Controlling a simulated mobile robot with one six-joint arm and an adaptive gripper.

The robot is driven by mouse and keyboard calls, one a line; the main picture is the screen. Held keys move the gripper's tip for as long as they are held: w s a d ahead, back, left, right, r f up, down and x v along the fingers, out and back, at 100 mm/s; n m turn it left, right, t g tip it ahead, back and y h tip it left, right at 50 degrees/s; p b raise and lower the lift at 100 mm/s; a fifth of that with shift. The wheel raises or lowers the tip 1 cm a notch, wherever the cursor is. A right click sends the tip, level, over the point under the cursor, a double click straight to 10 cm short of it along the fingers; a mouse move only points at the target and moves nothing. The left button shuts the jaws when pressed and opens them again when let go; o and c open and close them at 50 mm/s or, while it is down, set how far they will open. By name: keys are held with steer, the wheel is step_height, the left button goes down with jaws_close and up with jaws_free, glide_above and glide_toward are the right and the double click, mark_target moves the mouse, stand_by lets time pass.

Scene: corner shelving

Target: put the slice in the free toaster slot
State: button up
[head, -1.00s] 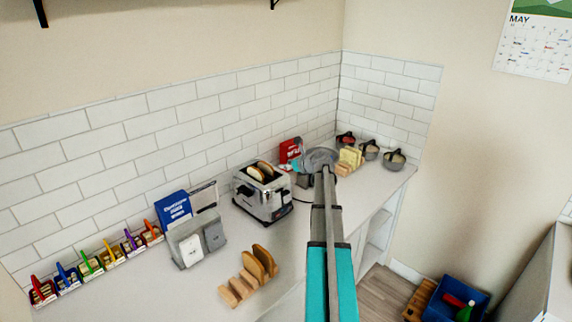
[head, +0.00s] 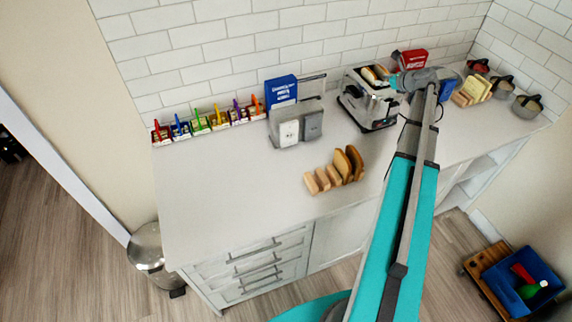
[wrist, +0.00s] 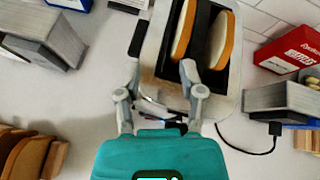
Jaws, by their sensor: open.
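The toaster (head: 368,110) is chrome and black and stands on the counter against the tiled wall. In the wrist view the toaster (wrist: 155,75) lies ahead, with two bread slices upright in its top: a left slice (wrist: 186,32) and a right slice (wrist: 220,42). A dark strip shows between them; I cannot tell whether it is a free slot. More toasted slices (head: 349,163) stand in a wooden rack (head: 316,183) on the counter front. My gripper (wrist: 160,82) is open, its fingers apart at the toaster's near end, with no slice visible between them.
A grey holder (head: 296,128) with a blue book (head: 281,90) stands left of the toaster. A red box (head: 410,58), a rack of yellow slices (head: 476,90) and grey pots (head: 526,106) are to the right. A black cord (wrist: 245,148) runs beside the toaster.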

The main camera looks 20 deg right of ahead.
steer(key=s+a+f+n+g, duration=0.2)
steer(key=a+n, duration=0.3)
steer(key=a, duration=0.4)
steer(key=s+a+f+n+g+y, duration=0.1)
steer(key=a+f+n+g, duration=0.1)
steer(key=a+n, duration=0.5)
steer(key=s+a+f+n+g, duration=0.2)
steer(key=a+n, duration=0.1)
steer(key=a, duration=0.8)
steer(key=s+a+f+n+g+h, duration=0.1)
steer(key=s+a+n+g, duration=0.2)
steer(key=s+a+n, duration=0.5)
steer(key=s+a+f+n+g+h, duration=0.2)
steer(key=s+a+n+g, duration=0.1)
steer(key=s+a+n, duration=0.4)
steer(key=shift+s+a+f+n+h, duration=0.35)
steer(key=shift+s+a, duration=0.2)
steer(key=shift+a, duration=0.6)
steer(key=shift+f, duration=0.1)
step_height(320, 180, down, 4)
steer(key=b, duration=0.4)
